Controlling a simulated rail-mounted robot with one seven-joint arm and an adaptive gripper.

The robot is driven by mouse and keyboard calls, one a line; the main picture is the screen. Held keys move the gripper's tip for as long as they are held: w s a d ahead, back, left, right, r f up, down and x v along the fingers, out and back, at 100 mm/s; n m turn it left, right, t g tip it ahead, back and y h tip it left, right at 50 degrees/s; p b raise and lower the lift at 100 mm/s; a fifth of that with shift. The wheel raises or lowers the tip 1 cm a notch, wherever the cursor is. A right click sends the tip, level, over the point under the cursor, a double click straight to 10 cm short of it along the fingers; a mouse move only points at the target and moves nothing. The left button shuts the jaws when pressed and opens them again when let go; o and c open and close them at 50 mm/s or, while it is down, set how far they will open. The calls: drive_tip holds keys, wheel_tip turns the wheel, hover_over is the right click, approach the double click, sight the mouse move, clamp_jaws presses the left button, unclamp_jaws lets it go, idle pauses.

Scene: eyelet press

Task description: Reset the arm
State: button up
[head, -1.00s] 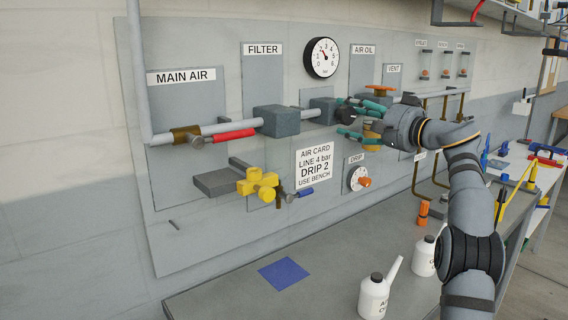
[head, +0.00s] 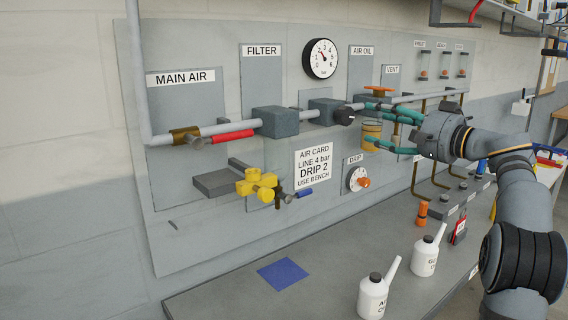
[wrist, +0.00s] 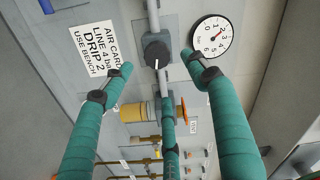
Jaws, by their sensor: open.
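My gripper (head: 364,123) is at the end of my arm, on the right in the head view, in front of the wall panel near the air oil unit. Its teal fingers are spread apart and nothing is between them. In the wrist view my gripper (wrist: 160,72) also shows open, with the black regulator knob (wrist: 157,50) beyond the gap between the fingertips. The knob also shows in the head view (head: 344,116), just left of the fingers and apart from them. The fingers cover part of the air oil unit and its amber bowl (head: 371,132).
The pressure gauge (head: 321,58), orange vent handwheel (head: 379,90), drip dial (head: 357,179) and yellow valve (head: 257,186) are on the panel. Two white oil bottles (head: 373,297) (head: 424,257) and a blue mat (head: 282,274) are on the bench. The bench's middle is largely clear.

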sight(349, 117)
drive_tip(key=x, duration=0.9)
drive_tip(key=shift+w+a+f, duration=0.15)
drive_tip(key=shift+w+a, duration=0.05)
drive_tip(key=shift+w, duration=0.05)
drive_tip(key=m+p, duration=0.1)
drive_tip(key=m, duration=0.3)
drive_tip(key=m+p, duration=0.2)
drive_tip(key=m, duration=0.3)
drive_tip(key=shift+m, duration=0.4)
drive_tip(key=m+p, duration=0.2)
drive_tip(key=m, duration=0.1)
drive_tip(key=m+p, duration=0.2)
drive_tip(key=shift+r, duration=0.25)
drive_tip(key=m+p, duration=0.2)
drive_tip(key=shift+f+m, duration=0.15)
drive_tip(key=shift+m, duration=0.25)
drive_tip(key=shift+f+m+p, duration=0.25)
drive_tip(key=shift+m+p, duration=0.3)
drive_tip(key=shift+m, duration=0.25)
